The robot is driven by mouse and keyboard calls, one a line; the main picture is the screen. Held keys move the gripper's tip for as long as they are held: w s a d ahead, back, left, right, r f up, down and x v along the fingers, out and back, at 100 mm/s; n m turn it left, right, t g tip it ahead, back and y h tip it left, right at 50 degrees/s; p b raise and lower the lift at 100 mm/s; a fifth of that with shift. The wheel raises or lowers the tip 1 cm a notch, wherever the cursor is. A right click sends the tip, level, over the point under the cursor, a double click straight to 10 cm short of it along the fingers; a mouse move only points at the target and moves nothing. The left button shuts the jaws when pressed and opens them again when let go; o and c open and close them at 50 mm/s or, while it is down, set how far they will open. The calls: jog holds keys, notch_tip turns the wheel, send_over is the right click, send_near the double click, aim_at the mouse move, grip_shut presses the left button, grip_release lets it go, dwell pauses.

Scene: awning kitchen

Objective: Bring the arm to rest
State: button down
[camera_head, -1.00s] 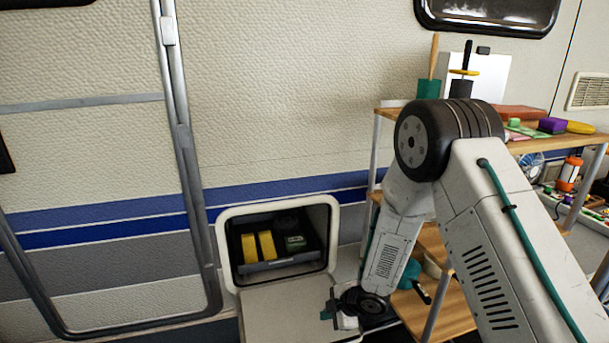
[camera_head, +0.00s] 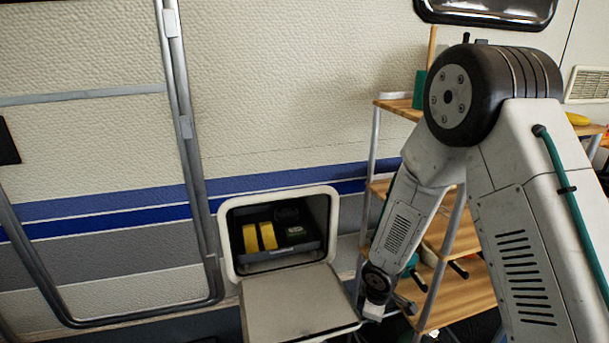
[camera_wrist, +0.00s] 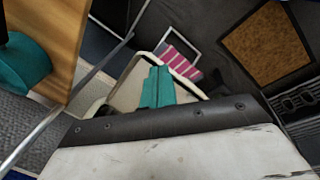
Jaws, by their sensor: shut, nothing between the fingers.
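My arm is folded in the right half of the head view, its elbow high and its forearm hanging down to the lower middle. My gripper (camera_wrist: 158,74) shows in the wrist view as two teal fingers pressed together, with nothing between them. In the head view the wrist end hangs low, between the open hatch door (camera_head: 298,303) and the wooden shelf unit (camera_head: 466,300); the fingers there are too small to read clearly.
The open wall compartment (camera_head: 226,238) holds yellow items (camera_head: 259,238) and a dark tray. The shelf unit stands close to my forearm, with a teal container (camera_head: 420,90) on top. The wrist view shows a wooden board (camera_wrist: 58,38) and a pink-striped item (camera_wrist: 181,56).

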jog(key=s+d+r+m+g+h, duration=0.1)
jog(key=s+d+r+m, duration=0.15)
jog(key=r, duration=0.35)
jog(key=s+d+r+m+g+h, duration=0.1)
jog(key=s+d+r+m, duration=0.15)
jog(key=r, duration=0.25)
jog(key=s+d+r+m+t+y, duration=0.1)
jog(key=s+r+m, duration=0.7)
jog(key=s+r, duration=1.6)
jog(key=shift+s+d+r+y, duration=0.2)
jog(key=shift+d+r+y, duration=0.5)
jog(key=shift+d+r, duration=0.45)
